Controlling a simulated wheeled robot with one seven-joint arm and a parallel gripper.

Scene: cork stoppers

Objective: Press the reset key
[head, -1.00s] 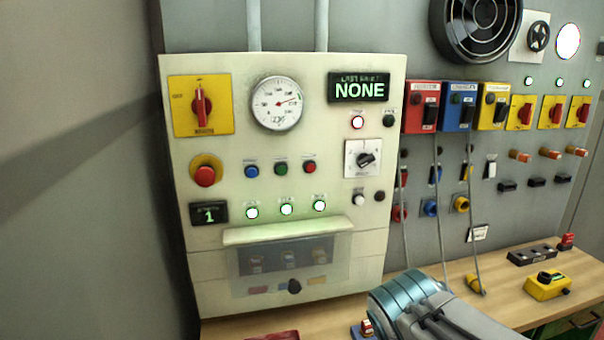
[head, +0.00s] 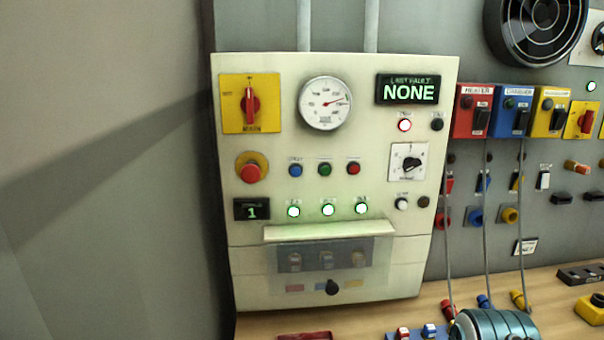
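The cream control panel (head: 342,235) stands upright on the bench, facing me. A row of three small buttons crosses its middle: a blue button (head: 295,170), a green button (head: 325,169) and a red button (head: 353,169). Their labels are too small to read, so I cannot tell which key is reset. My gripper is not visible.
A red mushroom button (head: 250,172), a yellow-backed red switch (head: 250,104) and a clear cover (head: 317,257) over several switches are on the panel. Red, blue and yellow boxes (head: 516,110) with hanging cables stand right. The wooden bench (head: 380,318) holds small items.

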